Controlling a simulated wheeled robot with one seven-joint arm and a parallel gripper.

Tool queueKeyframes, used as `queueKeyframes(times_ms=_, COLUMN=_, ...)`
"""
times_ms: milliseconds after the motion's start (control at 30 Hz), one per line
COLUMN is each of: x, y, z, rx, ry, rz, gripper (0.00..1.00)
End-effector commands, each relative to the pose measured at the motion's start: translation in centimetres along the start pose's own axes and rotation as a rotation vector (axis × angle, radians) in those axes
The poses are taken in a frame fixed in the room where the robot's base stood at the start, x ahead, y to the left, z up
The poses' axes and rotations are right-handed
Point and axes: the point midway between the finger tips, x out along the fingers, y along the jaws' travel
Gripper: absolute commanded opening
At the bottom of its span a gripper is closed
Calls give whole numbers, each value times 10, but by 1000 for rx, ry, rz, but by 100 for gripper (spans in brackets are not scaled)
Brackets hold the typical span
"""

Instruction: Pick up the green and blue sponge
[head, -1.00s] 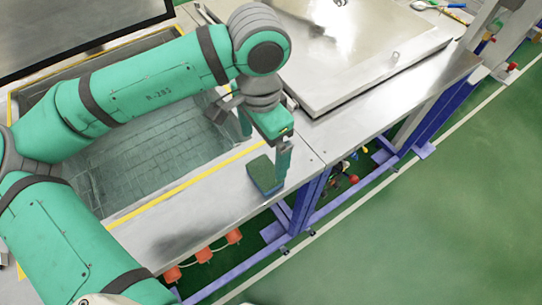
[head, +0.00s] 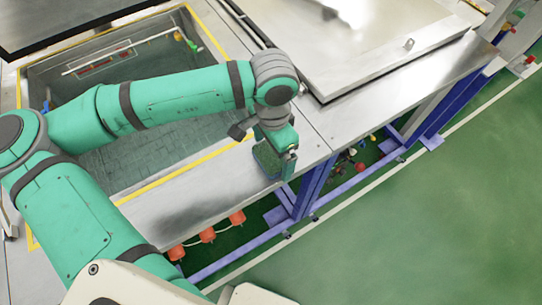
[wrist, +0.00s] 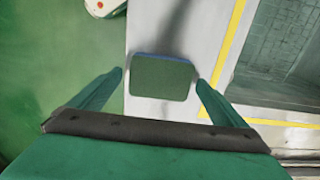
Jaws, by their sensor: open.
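The green and blue sponge (head: 266,160) lies on the metal edge strip of the bench, near its front corner. In the wrist view the sponge (wrist: 161,78) shows its dark green top, with a thin blue rim along its far side. My gripper (wrist: 160,82) is open, with one finger to each side of the sponge and visible gaps between them and it. In the head view my gripper (head: 279,158) is at the sponge and hides part of it. The height between the fingertips and the sponge is hard to tell.
A sunken basin (head: 130,165) with a yellow border lies left of the sponge. A closed metal lid (head: 380,50) is behind, to the right. Red-orange fittings (head: 207,235) hang under the bench's front edge. Green floor (head: 430,220) is open at the right.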

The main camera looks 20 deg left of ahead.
Motion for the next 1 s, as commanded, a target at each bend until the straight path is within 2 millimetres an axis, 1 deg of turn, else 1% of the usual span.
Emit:
queueKeyframes(times_ms=200, x=1, y=0, z=0, rx=0, ry=0, rz=0, gripper=96)
queueKeyframes(times_ms=233, x=1, y=0, z=0, rx=0, ry=0, rz=0, gripper=91)
queueKeyframes(times_ms=267, x=1, y=0, z=0, rx=0, ry=0, rz=0, gripper=84)
queueKeyframes(times_ms=300, x=1, y=0, z=0, rx=0, ry=0, rz=0, gripper=75)
queueKeyframes(times_ms=400, x=1, y=0, z=0, rx=0, ry=0, rz=1, gripper=53)
queueKeyframes(times_ms=533, x=1, y=0, z=0, rx=0, ry=0, rz=1, gripper=53)
queueKeyframes(times_ms=567, x=1, y=0, z=0, rx=0, ry=0, rz=0, gripper=49)
queueKeyframes(times_ms=800, x=0, y=0, z=0, rx=0, ry=1, rz=0, gripper=49)
queueKeyframes(times_ms=933, x=-7, y=0, z=0, rx=0, ry=2, rz=0, gripper=49)
queueKeyframes(times_ms=1000, x=-14, y=0, z=0, rx=0, ry=2, rz=0, gripper=49)
